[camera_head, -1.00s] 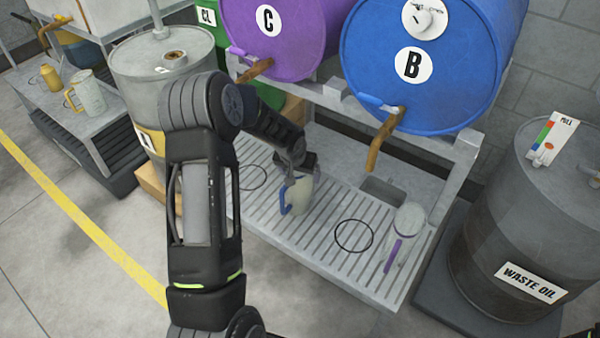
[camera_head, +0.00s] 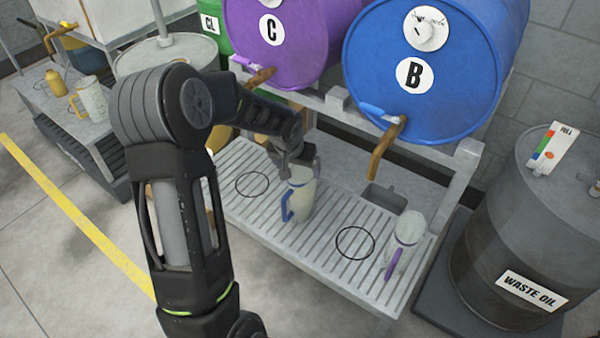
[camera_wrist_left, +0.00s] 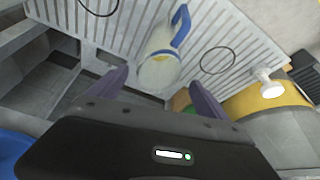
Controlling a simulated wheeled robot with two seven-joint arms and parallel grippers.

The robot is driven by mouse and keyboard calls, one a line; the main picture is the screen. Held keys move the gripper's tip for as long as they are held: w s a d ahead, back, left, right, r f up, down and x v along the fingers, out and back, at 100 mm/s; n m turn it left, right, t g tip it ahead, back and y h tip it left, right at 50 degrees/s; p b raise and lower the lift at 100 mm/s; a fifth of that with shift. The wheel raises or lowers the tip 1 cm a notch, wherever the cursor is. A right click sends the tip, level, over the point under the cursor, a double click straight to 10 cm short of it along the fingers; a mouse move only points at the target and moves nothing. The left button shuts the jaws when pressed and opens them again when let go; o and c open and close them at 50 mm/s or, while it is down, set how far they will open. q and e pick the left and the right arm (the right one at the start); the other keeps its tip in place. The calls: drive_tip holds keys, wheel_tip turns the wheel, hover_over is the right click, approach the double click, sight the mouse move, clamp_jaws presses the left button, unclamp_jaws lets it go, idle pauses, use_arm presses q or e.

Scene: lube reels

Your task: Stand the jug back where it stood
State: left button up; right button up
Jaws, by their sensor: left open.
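A pale jug with a blue handle (camera_head: 302,203) stands upright on the slatted grate (camera_head: 330,272), between two black ring marks. My left gripper (camera_head: 300,166) is open at the jug's upper end and partly covers its top in the head view. In the left wrist view the jug (camera_wrist_left: 160,62) lies ahead, between the two spread fingers of the gripper (camera_wrist_left: 158,82), its blue handle pointing away. I cannot tell whether a finger touches it. My right gripper is not in view.
A purple-handled jug (camera_head: 404,245) stands at the grate's right end. Empty rings lie left (camera_head: 252,184) and right (camera_head: 355,242) of the blue-handled jug. Blue drum B (camera_head: 430,75) and purple drum C (camera_head: 285,45) overhang with taps. A waste oil drum (camera_head: 520,230) stands right.

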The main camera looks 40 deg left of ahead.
use_arm(q)
drive_tip(key=shift+v, duration=1)
